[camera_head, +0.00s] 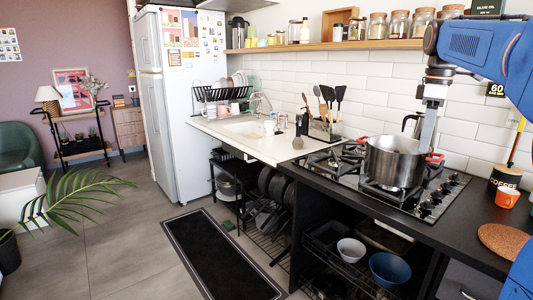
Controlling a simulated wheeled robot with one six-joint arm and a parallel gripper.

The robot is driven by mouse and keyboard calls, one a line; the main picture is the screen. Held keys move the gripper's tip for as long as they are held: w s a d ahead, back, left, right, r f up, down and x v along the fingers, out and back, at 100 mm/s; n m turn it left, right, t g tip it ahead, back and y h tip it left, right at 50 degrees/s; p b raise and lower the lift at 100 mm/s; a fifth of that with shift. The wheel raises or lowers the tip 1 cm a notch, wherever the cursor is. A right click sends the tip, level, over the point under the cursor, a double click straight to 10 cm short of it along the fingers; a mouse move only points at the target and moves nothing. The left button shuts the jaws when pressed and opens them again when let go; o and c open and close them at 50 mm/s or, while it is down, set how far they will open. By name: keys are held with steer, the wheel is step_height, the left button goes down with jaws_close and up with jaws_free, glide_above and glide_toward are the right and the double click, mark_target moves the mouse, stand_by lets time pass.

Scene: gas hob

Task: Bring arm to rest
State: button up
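My blue arm (480,45) comes in from the right edge, and its grey wrist hangs down over the hob. My gripper (425,149) points down at the right rim of a steel pot (390,165), close to the pot's right red handle. The fingers show edge-on, so I cannot tell whether they are open or shut, or whether they touch the pot. The pot stands upright on the black gas hob (335,166) and has red grips on both sides.
A utensil holder (323,130) is left of the hob. An orange cup (507,196), a coffee canister (504,178) and a cork mat (505,241) are on the right counter. A jar shelf (350,45) runs above.

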steer(key=s+a+f+m+t, duration=0.2)
steer(key=s+a+f+m, duration=0.3)
steer(key=s+f, duration=0.9)
steer(key=s+a+f+m+t, duration=0.2)
steer(key=s+a+f+m, duration=0.3)
steer(key=s+a+f, duration=0.4)
steer(key=s+f, duration=0.4)
steer(key=s, duration=0.1)
steer(key=shift+s+f, duration=0.35)
